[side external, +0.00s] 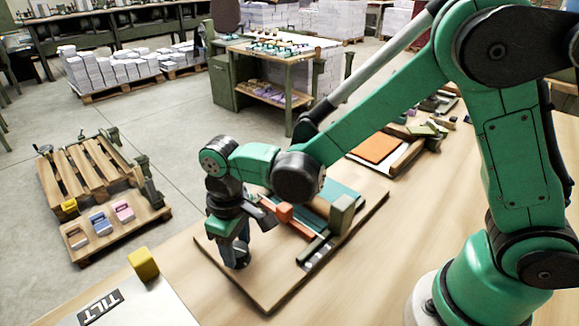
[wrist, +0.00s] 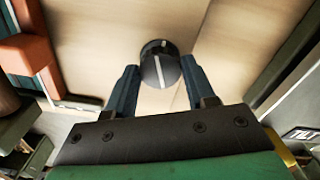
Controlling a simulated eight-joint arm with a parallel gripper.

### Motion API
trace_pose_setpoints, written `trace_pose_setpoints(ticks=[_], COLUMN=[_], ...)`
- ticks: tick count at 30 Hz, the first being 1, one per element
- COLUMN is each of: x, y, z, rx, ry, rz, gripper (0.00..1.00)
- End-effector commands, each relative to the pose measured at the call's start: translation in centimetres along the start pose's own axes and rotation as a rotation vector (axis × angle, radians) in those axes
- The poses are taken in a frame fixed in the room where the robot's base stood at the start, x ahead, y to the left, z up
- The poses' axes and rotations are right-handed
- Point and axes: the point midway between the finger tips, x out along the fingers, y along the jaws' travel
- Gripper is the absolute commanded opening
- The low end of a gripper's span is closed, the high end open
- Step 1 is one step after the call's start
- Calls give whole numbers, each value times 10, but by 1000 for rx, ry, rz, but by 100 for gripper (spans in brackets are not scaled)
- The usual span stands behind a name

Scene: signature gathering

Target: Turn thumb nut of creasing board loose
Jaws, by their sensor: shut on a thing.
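The creasing board (side external: 268,288) is a wooden board lying on the bench, with green and orange parts mounted on it. The thumb nut (wrist: 160,66) is a dark round knob with a pale line across its top, near the board's left end. My gripper (side external: 237,254) points down over that end. In the wrist view my gripper's two blue fingers (wrist: 159,72) stand on either side of the nut and are shut on it. The nut's lower part and its stem are hidden.
An orange block (side external: 285,212) and a green upright block (side external: 341,213) stand on the board to the right of my gripper. A yellow block (side external: 143,264) and a sheet marked TILT (side external: 100,307) lie at the front left. An orange panel (side external: 378,148) lies farther back.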

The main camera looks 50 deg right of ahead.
Motion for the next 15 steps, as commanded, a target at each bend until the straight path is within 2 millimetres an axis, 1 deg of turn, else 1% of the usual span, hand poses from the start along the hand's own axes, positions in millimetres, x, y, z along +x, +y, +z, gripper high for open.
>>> trace_pose_setpoints(ticks=[15], x=[0], y=[0], z=[0], rx=[-489], ry=[1], rz=[0], gripper=[0])
